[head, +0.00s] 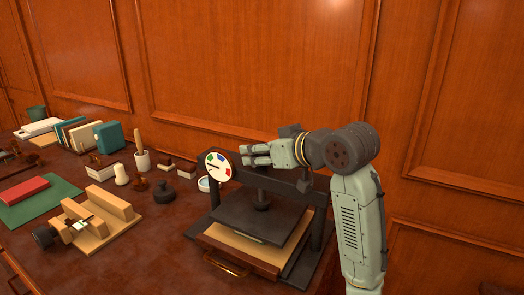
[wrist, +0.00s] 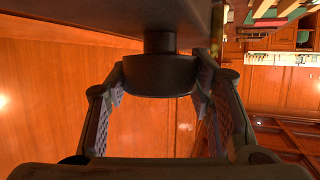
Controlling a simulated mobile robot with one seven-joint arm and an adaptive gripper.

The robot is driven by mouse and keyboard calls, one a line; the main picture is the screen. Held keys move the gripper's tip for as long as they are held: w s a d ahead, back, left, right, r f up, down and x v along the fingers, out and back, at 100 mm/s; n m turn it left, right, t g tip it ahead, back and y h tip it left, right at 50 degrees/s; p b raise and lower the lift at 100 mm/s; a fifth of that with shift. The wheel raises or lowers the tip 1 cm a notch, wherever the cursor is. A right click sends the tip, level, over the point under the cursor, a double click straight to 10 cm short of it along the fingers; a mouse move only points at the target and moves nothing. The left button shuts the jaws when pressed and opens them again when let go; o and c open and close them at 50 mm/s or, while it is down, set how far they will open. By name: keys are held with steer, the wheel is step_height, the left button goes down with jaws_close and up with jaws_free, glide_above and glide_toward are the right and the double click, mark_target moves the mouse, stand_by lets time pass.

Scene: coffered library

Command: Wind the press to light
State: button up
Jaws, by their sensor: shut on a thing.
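The press (head: 318,215) stands at the right of the table, with a dark frame, a central screw and a flat dark platen (head: 240,208) over a light board. A round white dial (head: 218,167) with coloured sectors and a dark needle sits at its upper left; the needle seems to point left, but it is small. My gripper (head: 250,154) is at the top of the press, fingers pointing left behind the dial. In the wrist view its two fingers close on a dark round knob (wrist: 160,78) on a short stem. The knob is hidden in the head view.
A brass handle (head: 226,265) projects at the press's front. To the left are a wooden clamp-like block (head: 105,222), a green mat (head: 38,207) with a red book, a dark weight (head: 164,192) and several books. A panelled wall rises behind.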

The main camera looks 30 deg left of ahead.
steer(key=shift+c, duration=1.2)
steer(key=m+t+h, duration=0.1)
steer(key=m+t, duration=0.2)
steer(key=shift+s+h, duration=0.1)
steer(key=shift+h, duration=0.3)
steer(key=shift+m+t+h, duration=0.6)
steer(key=shift+m+t, duration=0.4)
steer(key=o, duration=1.2)
